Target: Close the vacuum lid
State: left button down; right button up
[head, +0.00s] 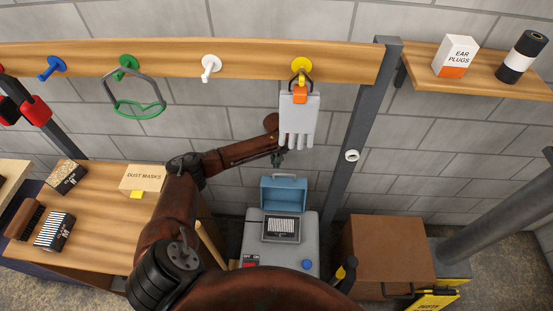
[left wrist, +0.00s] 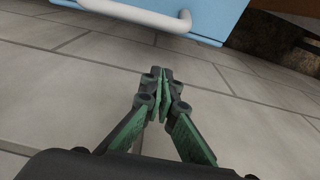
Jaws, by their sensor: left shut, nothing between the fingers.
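The grey vacuum (head: 254,228) stands on the floor by the wall, below the hanging glove. Its blue lid (head: 284,193) is open and stands up at the back, with a pale handle on its top edge. A dark framed filter (head: 281,228) shows in the open top. My left gripper (head: 278,158) is above and behind the lid, near the wall, apart from it. In the left wrist view the gripper (left wrist: 162,80) is shut and empty. The blue lid (left wrist: 222,12) and its white handle (left wrist: 140,14) show at the top of that view. My right gripper is not seen.
A grey glove (head: 298,118) hangs from a yellow hook just above my left gripper. A workbench (head: 105,205) with boxes is at left. A grey pipe (head: 500,215) is at far right.

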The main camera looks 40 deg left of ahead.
pick_arm(q)
jog(key=shift+s+d+f, duration=0.3)
jog(key=shift+s+d, duration=0.2)
jog(key=shift+s, duration=0.3)
jog(key=shift+s+d+f, duration=0.3)
jog(key=shift+s+d, duration=0.15)
jog(key=shift+s, duration=0.35)
